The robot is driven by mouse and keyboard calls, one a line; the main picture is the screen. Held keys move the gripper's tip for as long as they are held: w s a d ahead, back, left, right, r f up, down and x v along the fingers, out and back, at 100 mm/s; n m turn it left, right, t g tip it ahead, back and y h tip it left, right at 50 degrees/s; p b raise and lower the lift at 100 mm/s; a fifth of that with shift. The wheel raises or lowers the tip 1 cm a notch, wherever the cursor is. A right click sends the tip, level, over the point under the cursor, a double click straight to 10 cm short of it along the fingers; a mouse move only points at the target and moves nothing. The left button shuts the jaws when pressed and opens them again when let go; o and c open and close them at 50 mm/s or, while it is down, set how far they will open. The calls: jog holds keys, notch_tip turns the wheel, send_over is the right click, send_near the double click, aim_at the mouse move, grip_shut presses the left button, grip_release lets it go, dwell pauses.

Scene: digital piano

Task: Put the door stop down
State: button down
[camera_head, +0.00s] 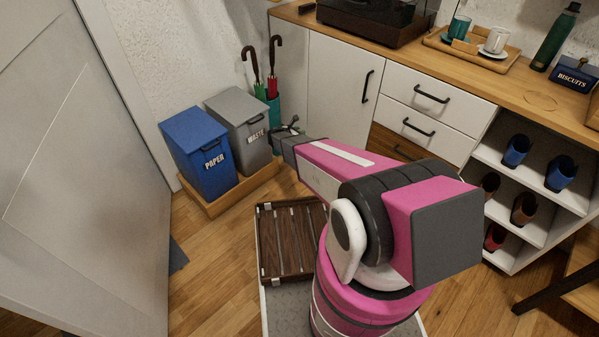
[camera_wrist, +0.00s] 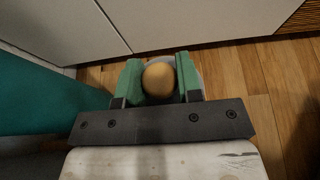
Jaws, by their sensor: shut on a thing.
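In the wrist view the door stop (camera_wrist: 159,79) shows as a round tan top with a greyish edge behind it. My gripper (camera_wrist: 160,77) has its two green fingers closed on either side of it. The floor shows beyond; I cannot tell if the door stop touches it. In the head view my gripper (camera_head: 290,128) is beside the umbrella stand and in front of the white cabinet. The door stop cannot be made out there.
A teal umbrella stand (camera_head: 274,108) is close by; it fills the left of the wrist view (camera_wrist: 40,100). The grey waste bin (camera_head: 240,125) and blue paper bin (camera_head: 195,150) stand left on a wooden tray. White cabinet doors (camera_head: 335,90) rise behind. Wooden floor (camera_head: 225,235) is clear in front of the bins.

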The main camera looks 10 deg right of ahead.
jog(key=w+f, duration=0.1)
jog(key=f, duration=0.2)
jog(key=w+f, duration=0.1)
jog(key=f, duration=0.3)
jog(key=w+f, duration=0.1)
jog(key=f, duration=0.3)
jog(key=shift+d, duration=0.3)
notch_tip(320, 180, down, 10)
jog(key=shift+s+f, duration=0.1)
jog(key=c, duration=0.8)
grip_release()
jog(key=shift+f, duration=0.15)
